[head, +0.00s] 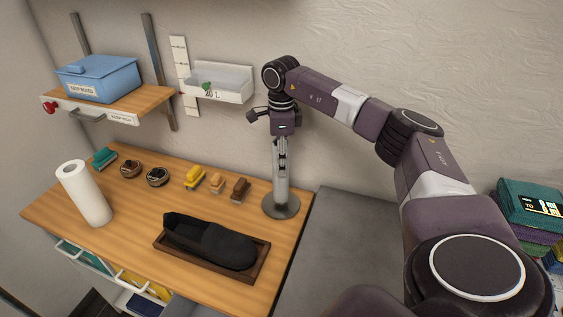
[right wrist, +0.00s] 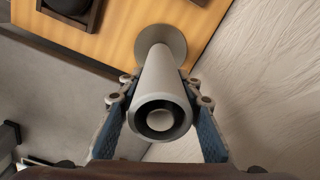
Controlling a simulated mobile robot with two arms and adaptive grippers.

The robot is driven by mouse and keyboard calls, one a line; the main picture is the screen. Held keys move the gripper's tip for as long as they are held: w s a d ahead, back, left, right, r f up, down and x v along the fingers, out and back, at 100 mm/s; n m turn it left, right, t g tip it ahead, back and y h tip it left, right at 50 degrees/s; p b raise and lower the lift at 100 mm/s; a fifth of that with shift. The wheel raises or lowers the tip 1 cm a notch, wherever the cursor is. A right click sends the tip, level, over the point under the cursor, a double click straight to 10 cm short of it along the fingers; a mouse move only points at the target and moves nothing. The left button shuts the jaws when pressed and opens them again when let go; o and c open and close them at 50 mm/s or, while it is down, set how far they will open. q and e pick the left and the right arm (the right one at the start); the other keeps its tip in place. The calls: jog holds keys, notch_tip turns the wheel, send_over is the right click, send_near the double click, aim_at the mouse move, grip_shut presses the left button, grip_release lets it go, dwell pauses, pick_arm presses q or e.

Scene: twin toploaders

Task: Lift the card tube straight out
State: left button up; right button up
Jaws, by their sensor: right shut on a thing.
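The card tube (head: 281,186) is a slim grey cylinder, upright over a round grey base (head: 281,209) at the right end of the wooden worktop. In the right wrist view I look down on the tube's (right wrist: 160,85) open top end. A pale round post end (right wrist: 160,120) shows inside, so the tube is around a post. My right gripper (head: 281,146) points down, with its fingers on both sides of the tube's upper part, shut on it. The tube's lower end seems to reach the base; I cannot tell whether they touch. My left gripper is not in view.
A tray (head: 175,249) with a dark shoe (head: 211,241), several brushes and tins, and a white paper roll (head: 84,193) stand on the worktop (head: 130,220). A wall bin (head: 221,94) and a shelf with a blue box (head: 98,78) are behind, left of my arm.

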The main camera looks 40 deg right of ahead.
jog(key=shift+r+p, duration=5.95)
jog(key=shift+r, duration=1.9)
notch_tip(320, 180, up, 8)
jog(key=shift+f, duration=0.15)
